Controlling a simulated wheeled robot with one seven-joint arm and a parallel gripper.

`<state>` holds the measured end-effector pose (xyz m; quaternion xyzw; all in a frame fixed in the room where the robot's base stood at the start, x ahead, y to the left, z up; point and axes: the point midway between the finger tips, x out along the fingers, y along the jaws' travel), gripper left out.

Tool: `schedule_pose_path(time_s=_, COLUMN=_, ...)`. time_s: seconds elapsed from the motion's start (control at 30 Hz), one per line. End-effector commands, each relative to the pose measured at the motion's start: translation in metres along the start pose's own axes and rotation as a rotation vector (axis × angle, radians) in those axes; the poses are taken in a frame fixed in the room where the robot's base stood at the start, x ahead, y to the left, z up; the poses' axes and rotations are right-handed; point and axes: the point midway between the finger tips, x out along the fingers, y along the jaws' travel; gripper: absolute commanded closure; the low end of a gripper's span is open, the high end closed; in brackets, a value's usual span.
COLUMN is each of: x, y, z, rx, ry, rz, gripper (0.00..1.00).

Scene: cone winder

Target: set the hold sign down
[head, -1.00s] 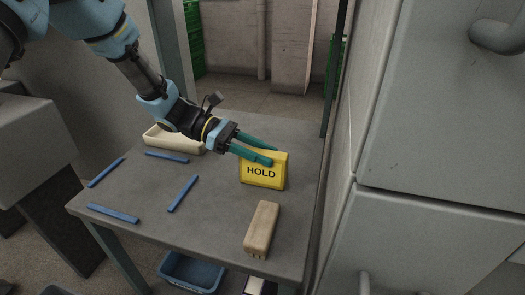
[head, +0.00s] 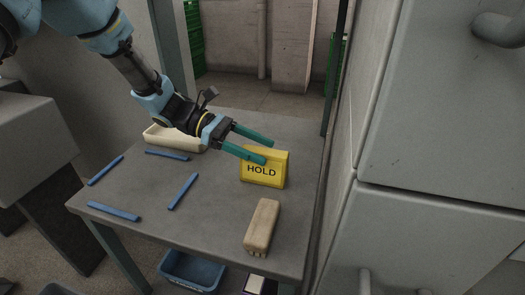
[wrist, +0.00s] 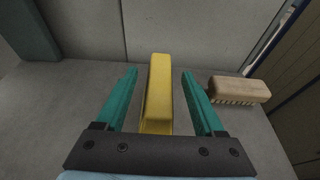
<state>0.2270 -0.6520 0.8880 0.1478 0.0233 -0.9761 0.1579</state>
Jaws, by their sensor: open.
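The yellow hold sign (head: 264,170) stands upright on the grey table, with the word HOLD on its face. In the wrist view its narrow top edge (wrist: 158,85) runs between the two fingers, with a gap on each side. My gripper (head: 270,150) is open, its teal fingers at the sign's upper left part in the head view. In the wrist view the fingers (wrist: 160,77) are spread wide and appear not to touch the sign.
A wooden brush (head: 262,226) lies on the table (head: 225,225) in front of the sign. Several blue bars (head: 183,191) lie to the left. A cream tray (head: 160,139) is at the back left. A grey cabinet (head: 440,130) stands close on the right.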

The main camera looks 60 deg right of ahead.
Motion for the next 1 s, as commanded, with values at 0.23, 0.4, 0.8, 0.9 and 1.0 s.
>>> schedule_pose_path(time_s=0.23, x=-0.052, y=0.001, z=-0.003, rx=0.001, ry=0.001, rz=0.005, gripper=0.3)
schedule_pose_path(time_s=0.4, x=-0.084, y=0.0, z=-0.002, rx=0.001, ry=0.001, rz=0.003, gripper=0.3)
schedule_pose_path(time_s=0.8, x=-0.108, y=0.0, z=-0.001, rx=0.0, ry=0.001, rz=0.0, gripper=0.3)
schedule_pose_path(time_s=0.9, x=-0.108, y=-0.001, z=-0.001, rx=0.0, ry=0.003, rz=0.001, gripper=0.3)
schedule_pose_path(time_s=1.0, x=-0.12, y=-0.009, z=-0.007, rx=0.01, ry=0.053, rz=0.016, gripper=0.3)
